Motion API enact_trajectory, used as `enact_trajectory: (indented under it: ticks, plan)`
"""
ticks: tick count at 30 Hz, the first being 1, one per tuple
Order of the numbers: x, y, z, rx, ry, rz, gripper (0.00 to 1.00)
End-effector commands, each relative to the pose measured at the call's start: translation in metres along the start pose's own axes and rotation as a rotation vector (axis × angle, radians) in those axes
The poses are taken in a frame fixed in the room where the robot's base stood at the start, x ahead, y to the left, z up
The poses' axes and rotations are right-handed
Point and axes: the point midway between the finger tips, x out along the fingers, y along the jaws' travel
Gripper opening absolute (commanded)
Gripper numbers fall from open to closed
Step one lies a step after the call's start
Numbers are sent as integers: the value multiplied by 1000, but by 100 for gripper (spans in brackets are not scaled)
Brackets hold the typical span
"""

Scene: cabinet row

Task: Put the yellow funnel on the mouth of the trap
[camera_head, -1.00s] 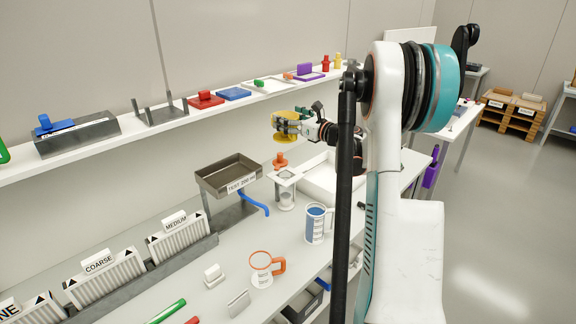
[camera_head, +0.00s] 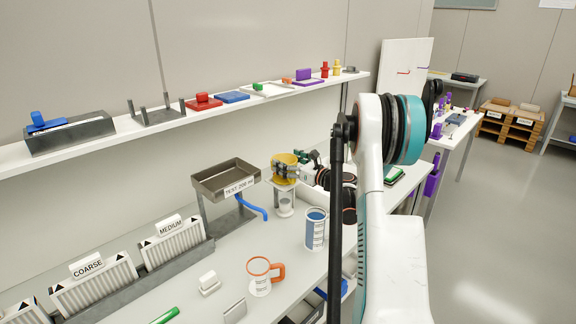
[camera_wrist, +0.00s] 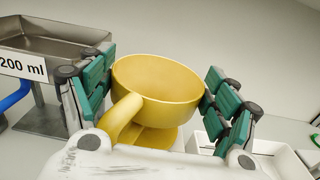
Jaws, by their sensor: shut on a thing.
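The yellow funnel (camera_head: 287,158) is a deep round bowl, held mouth up. My gripper (camera_head: 284,171) is shut on it. In the wrist view the funnel (camera_wrist: 156,82) sits between the green-padded fingers of my gripper (camera_wrist: 158,98), with a yellow handle-like part toward the camera. A white stand with a pale cylindrical vessel (camera_head: 285,207) is directly below the funnel in the head view; it seems to be the trap. Its top is hidden by the funnel and gripper, so I cannot tell whether they touch.
A metal tray marked TEST 200 ml (camera_head: 226,180), with a blue spout, stands left of the funnel. The shelf (camera_head: 140,125) runs behind. A white bin (camera_wrist: 275,160) is at right in the wrist view.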

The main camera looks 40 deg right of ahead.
Motion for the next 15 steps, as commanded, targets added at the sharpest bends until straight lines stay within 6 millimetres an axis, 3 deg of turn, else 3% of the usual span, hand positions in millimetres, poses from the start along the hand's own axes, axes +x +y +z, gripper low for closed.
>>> enact_trajectory:
  ticks: [11,12,14,15]
  plan:
    - [0,0,-5,0,0,0,55]
    - [0,0,-4,0,0,0,88]
    - [0,0,-4,0,0,0,100]
    - [0,0,-4,0,0,0,100]
